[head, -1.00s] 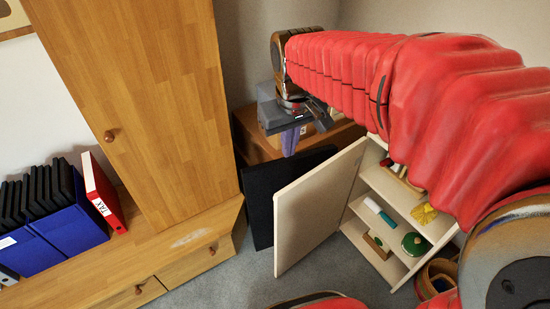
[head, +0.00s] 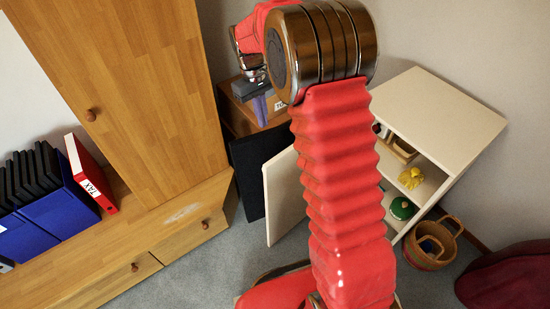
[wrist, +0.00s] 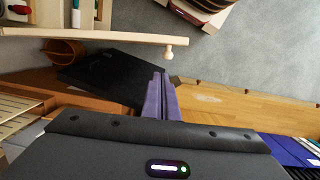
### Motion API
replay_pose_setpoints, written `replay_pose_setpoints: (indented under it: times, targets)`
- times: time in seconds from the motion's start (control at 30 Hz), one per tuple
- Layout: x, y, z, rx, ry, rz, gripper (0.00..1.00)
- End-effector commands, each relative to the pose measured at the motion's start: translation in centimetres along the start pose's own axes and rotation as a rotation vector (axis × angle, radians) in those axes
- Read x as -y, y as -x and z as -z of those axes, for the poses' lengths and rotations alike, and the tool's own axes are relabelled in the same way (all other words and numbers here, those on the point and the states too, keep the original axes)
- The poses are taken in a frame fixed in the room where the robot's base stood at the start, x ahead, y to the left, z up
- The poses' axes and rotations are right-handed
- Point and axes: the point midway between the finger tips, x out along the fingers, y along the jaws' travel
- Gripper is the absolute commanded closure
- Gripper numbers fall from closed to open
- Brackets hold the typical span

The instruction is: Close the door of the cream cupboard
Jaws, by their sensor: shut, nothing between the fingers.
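The cream cupboard (head: 440,108) stands against the wall, its shelves showing at the front. Its door (head: 283,195) is wide open, swung out to the left, and partly hidden behind my arm. In the wrist view the door (wrist: 95,35) shows as a pale strip with a small round knob (wrist: 168,52) near its free end. My gripper (head: 262,110) is up behind the door, above the black panel, and touches nothing that I can see. Its purple fingers (wrist: 162,97) are together and empty in the wrist view, below the knob and apart from it.
A tall wooden cabinet (head: 130,100) with drawers below stands at the left. A black panel (head: 255,170) leans behind the door. A wicker basket (head: 430,246) and a dark red cushion (head: 505,275) are at the right. Grey carpet (head: 215,270) is free in front.

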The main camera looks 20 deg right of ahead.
Motion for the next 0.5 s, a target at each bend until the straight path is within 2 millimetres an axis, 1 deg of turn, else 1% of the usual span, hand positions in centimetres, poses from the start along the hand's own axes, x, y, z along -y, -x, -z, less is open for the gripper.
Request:
replay_pose_setpoints:
  times: [0.03, 0.1, 0.2, 0.3, 0.4, 0.5]
  targets:
    - [-0.2, -1.4, 0.7, 0.02, 0.009, 0.004, 1.0]
    - [-0.5, -3.0, 1.6, 0.043, 0.025, 0.009, 1.0]
    - [-0.8, -5.2, 2.6, 0.072, 0.042, 0.016, 1.0]
    - [-0.9, -6.8, 3.3, 0.094, 0.057, 0.021, 1.0]
    - [-1.0, -7.8, 3.7, 0.106, 0.066, 0.024, 1.0]
    - [-1.1, -8.1, 3.8, 0.109, 0.069, 0.025, 1.0]
